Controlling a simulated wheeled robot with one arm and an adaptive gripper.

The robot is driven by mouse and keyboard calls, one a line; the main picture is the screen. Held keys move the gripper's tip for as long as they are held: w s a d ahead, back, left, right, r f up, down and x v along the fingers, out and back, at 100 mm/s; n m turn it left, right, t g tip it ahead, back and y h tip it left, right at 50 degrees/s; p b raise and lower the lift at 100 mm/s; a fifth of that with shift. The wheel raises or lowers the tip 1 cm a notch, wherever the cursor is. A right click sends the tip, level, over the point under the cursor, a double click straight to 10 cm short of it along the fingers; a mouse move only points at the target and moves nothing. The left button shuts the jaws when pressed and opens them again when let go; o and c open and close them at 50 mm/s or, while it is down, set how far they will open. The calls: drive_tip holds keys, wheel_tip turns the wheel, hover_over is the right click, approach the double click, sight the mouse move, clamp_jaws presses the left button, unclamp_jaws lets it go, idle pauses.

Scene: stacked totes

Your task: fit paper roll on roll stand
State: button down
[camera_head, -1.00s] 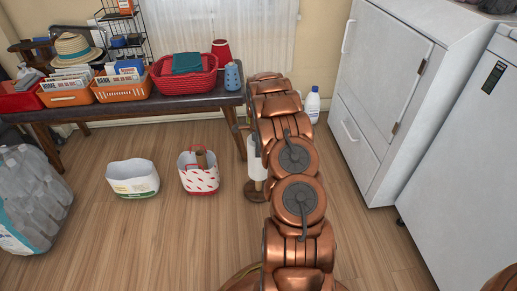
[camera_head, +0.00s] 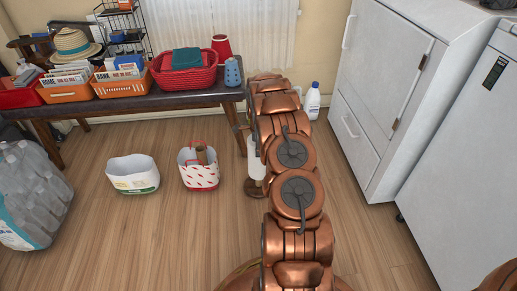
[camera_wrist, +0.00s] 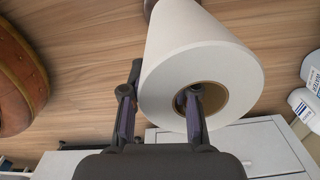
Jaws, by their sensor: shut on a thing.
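The white paper roll (camera_wrist: 205,50) fills the middle of the wrist view, its end and brown cardboard core facing the camera. My gripper (camera_wrist: 165,82) is shut on the roll's wall, one finger inside the core and the other outside. In the head view the roll (camera_head: 256,158) shows as a white strip left of my arm, upright and mostly hidden. The roll stand's round brown base (camera_head: 254,188) is on the floor just below it. A brown piece of the stand (camera_wrist: 150,8) shows behind the roll's far end. Its post is hidden, so I cannot tell whether the roll is around it.
A dark table (camera_head: 120,105) with baskets stands behind left. A red-and-white bag (camera_head: 199,172) and a white bin (camera_head: 133,174) are on the floor to the left. A white bottle (camera_head: 312,100) stands behind right, beside white cabinets (camera_head: 385,90). Floor is clear in front.

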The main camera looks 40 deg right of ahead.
sight(259, 164)
drive_tip(key=shift+f, duration=4.8)
drive_tip(key=c, duration=0.8)
unclamp_jaws()
wheel_tip(259, 164, up, 12)
drive_tip(key=shift+r, duration=0.1)
